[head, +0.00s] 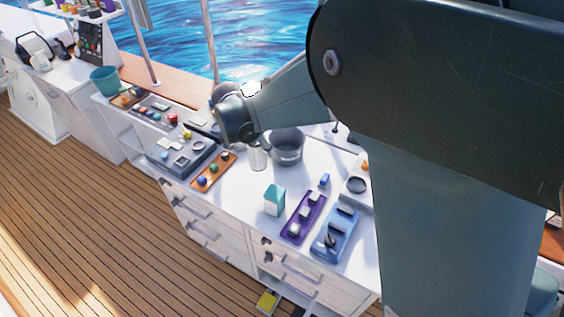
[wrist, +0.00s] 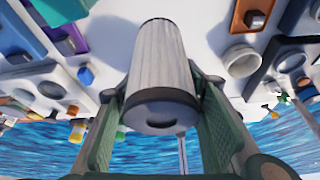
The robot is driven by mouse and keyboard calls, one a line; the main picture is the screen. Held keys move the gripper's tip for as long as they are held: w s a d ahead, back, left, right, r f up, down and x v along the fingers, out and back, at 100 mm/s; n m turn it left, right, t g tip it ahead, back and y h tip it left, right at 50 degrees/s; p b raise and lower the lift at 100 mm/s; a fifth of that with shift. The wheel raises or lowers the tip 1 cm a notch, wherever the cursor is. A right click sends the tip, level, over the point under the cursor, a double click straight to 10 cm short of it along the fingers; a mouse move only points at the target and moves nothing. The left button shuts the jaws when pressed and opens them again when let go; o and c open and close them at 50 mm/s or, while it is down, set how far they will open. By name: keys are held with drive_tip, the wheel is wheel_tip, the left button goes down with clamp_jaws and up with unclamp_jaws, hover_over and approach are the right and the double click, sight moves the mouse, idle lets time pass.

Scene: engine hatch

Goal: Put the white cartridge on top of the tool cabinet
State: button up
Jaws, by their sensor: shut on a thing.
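The white cartridge (wrist: 162,62) is a ribbed cylinder with a dark grey end band, between the two green fingers of my gripper (wrist: 162,88) in the wrist view. My gripper is shut on it. The white drawer unit (head: 218,225) under this top may be the tool cabinet; I cannot tell for sure.
A teal and white carton (head: 274,200), a purple tray (head: 303,218) and a blue tray (head: 335,233) stand nearer the front. An orange-brown tray (head: 213,173) and a grey panel (head: 183,152) lie to the left. My arm hides the right side. Bare white top shows between the trays.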

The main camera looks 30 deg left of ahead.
sight(253, 152)
drive_tip(key=shift+f, duration=0.15)
drive_tip(key=shift+f, duration=3)
drive_tip(key=shift+f, duration=1.85)
drive_tip(key=shift+f, duration=0.15)
drive_tip(key=o, duration=1)
drive_tip(key=shift+c, duration=0.2)
drive_tip(key=shift+v, duration=6.15)
